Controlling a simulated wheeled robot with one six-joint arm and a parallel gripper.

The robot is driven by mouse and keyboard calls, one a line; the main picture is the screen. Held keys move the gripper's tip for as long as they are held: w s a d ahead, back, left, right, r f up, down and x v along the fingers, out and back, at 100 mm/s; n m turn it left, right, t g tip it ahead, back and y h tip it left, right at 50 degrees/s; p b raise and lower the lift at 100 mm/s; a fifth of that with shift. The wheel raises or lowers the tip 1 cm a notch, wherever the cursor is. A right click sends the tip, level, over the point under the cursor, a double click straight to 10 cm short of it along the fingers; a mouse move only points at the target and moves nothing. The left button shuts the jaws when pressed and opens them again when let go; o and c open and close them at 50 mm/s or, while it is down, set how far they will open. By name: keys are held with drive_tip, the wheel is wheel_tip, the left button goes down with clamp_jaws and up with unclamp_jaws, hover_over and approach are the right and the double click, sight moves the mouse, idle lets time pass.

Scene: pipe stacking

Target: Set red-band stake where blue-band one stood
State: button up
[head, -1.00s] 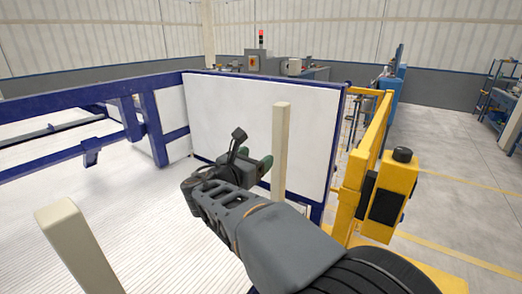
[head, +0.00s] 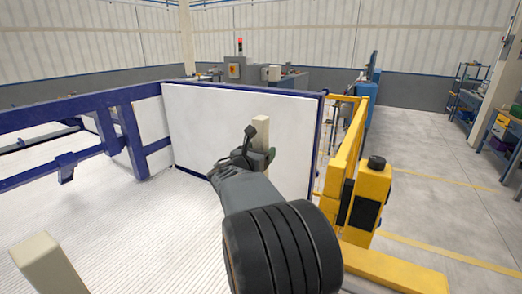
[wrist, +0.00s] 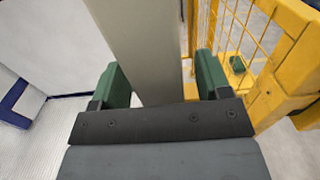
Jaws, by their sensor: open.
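A cream upright stake (head: 262,133) stands in front of the white panel in the head view. It also shows in the wrist view (wrist: 150,50), between the two green finger pads of my gripper (wrist: 163,82). The jaws are open, one pad on each side of it, with a gap at least on the left. In the head view my gripper (head: 259,157) is partly hidden by my own arm, as is the stake's lower part. A second cream stake (head: 47,263) stands at the lower left, cut off by the frame. No red or blue band shows on either stake.
A blue-framed white panel (head: 215,125) stands behind the first stake. A yellow guard fence (head: 350,150) with a yellow post (head: 370,200) is close on the right. Blue rails (head: 60,115) run along the left. The ribbed white floor (head: 130,220) between the stakes is clear.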

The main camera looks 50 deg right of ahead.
sight(257, 126)
drive_tip(key=shift+d, duration=0.15)
drive_tip(key=shift+c, duration=0.3)
clamp_jaws()
idle(0.4)
drive_tip(key=shift+r+p, duration=3.3)
drive_tip(key=shift+r, duration=1.2)
